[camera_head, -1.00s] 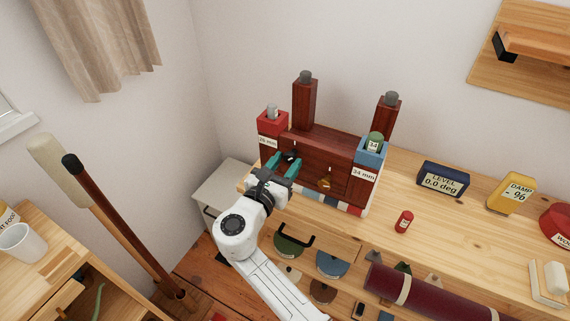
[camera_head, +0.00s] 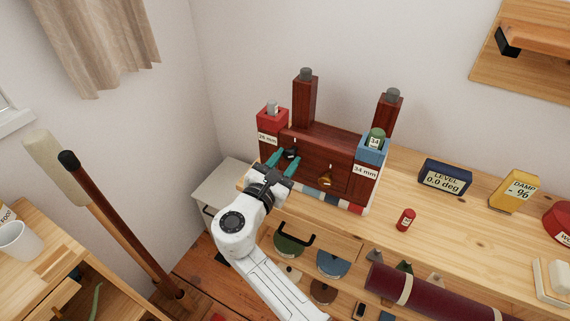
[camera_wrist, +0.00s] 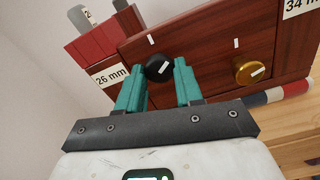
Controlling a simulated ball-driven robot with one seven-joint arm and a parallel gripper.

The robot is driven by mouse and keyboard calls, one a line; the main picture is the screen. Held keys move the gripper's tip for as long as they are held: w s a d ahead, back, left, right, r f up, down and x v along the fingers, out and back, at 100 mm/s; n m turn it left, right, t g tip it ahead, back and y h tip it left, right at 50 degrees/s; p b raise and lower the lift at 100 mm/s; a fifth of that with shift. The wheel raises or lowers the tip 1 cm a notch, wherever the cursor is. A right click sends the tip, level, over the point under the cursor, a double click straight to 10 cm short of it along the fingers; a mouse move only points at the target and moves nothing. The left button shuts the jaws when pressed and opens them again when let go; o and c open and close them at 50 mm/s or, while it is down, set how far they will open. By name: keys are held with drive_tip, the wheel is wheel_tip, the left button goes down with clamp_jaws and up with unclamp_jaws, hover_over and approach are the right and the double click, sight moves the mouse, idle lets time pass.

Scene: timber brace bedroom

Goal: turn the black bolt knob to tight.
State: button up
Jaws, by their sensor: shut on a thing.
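The black bolt knob (camera_wrist: 157,68) sits on the front of a dark red-brown timber brace (camera_wrist: 205,45). It also shows in the head view (camera_head: 291,153). My gripper (camera_wrist: 160,72) has its teal fingers on either side of the knob and is shut on it. The right finger partly hides the knob. A short white mark shows on the knob, and another white mark is on the timber above it. A brass knob (camera_wrist: 248,70) with its own white mark is to the right, apart from my fingers.
A red block labelled 26 mm (camera_head: 270,122) and a blue block labelled 34 mm (camera_head: 371,152) flank the brace. A small red cylinder (camera_head: 405,220), a level display (camera_head: 444,177) and a yellow damp meter (camera_head: 514,191) stand on the bench to the right.

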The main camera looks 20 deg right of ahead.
drive_tip(key=m+b, duration=0.2)
drive_tip(key=m, duration=0.1)
drive_tip(key=m+b, duration=0.2)
drive_tip(key=m, duration=0.1)
drive_tip(key=shift+f+m, duration=0.2)
drive_tip(key=shift+m, duration=0.1)
drive_tip(key=m+b, duration=0.5)
drive_tip(key=m, duration=0.1)
drive_tip(key=shift+b, duration=0.3)
drive_tip(key=m+b, duration=0.6)
drive_tip(key=shift+m, duration=0.3)
drive_tip(key=m+b, duration=0.3)
drive_tip(key=shift+r+m+b, duration=0.15)
drive_tip(key=shift+m+b, duration=1.1)
drive_tip(key=shift+m, duration=0.05)
drive_tip(key=o, duration=1)
drive_tip(key=shift+r, duration=0.2)
drive_tip(key=shift+o, duration=0.2)
